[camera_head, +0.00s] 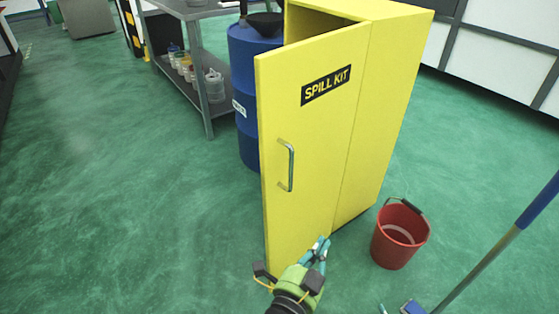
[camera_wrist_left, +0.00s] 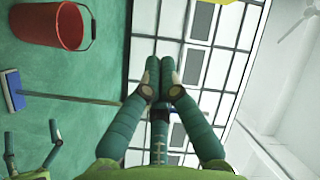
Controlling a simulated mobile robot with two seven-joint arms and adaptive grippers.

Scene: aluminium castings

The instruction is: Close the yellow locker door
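The yellow locker (camera_head: 390,100) stands in the middle of the head view. Its door (camera_head: 315,140), with a black SPILL KIT label and a metal handle (camera_head: 287,166), stands ajar, its free edge swung out to the left. A dark gap shows behind the door's top. My left gripper (camera_head: 322,246) is in front of the door's lower part, below and right of the handle; contact cannot be told. In the left wrist view its fingers (camera_wrist_left: 165,75) are together with nothing between them. My right gripper (camera_wrist_left: 33,133) shows at the lower left there, fingers apart and empty.
A red bucket (camera_head: 400,235) stands on the floor right of the locker. A blue-handled mop or broom (camera_head: 490,262) leans in at the right. A blue drum (camera_head: 247,80) and a grey shelf (camera_head: 190,70) stand behind the door. The green floor at left is clear.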

